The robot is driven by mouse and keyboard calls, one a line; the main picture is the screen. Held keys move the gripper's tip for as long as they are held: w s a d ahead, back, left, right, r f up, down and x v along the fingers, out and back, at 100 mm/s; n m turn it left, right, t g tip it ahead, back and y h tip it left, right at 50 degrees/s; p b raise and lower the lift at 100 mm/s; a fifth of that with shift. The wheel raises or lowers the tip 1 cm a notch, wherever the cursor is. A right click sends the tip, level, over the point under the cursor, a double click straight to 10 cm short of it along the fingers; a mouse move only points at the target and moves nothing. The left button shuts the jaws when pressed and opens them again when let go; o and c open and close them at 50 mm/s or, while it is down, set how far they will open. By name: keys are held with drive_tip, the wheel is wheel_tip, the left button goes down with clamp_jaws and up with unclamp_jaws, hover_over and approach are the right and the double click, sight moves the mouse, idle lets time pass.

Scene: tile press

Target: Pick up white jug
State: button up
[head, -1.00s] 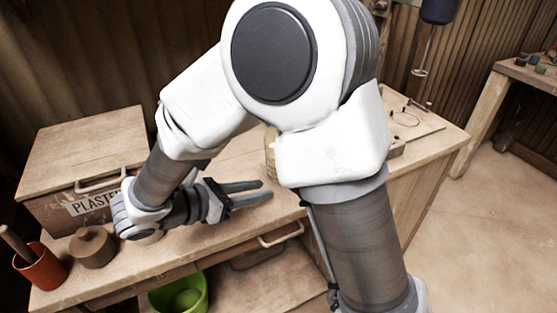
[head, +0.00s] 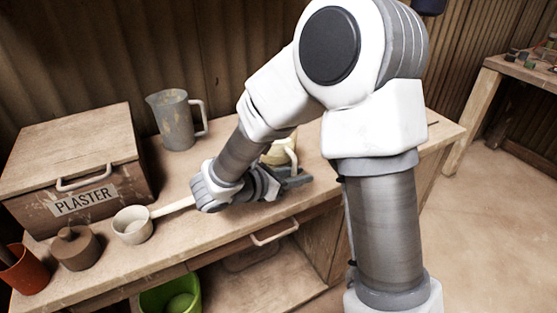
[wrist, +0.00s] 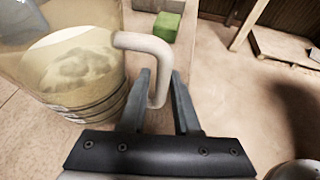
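A cream-white jug (wrist: 75,75) with a pale handle (wrist: 145,48) fills the left of the wrist view; its body looks partly see-through, with greyish stuff inside. In the head view the jug (head: 279,152) stands upright on the bench, partly hidden behind my arm. My gripper (wrist: 159,78) is open, its two dark fingers on either side of the lower part of the handle. I cannot tell whether either finger touches it. In the head view my gripper (head: 294,178) is low in front of the jug.
A grey jug (head: 178,122) stands at the back of the bench. The plaster box (head: 68,160), a ladle (head: 133,226), a lidded brown pot (head: 75,250) and an orange pot (head: 22,272) are on the left. A green bucket (head: 160,298) sits below. A green block (wrist: 165,26) lies beyond the handle.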

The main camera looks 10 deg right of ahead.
drive_tip(key=shift+x, duration=0.8)
drive_tip(key=shift+c, duration=0.2)
clamp_jaws()
drive_tip(key=shift+r, duration=0.1)
idle(0.5)
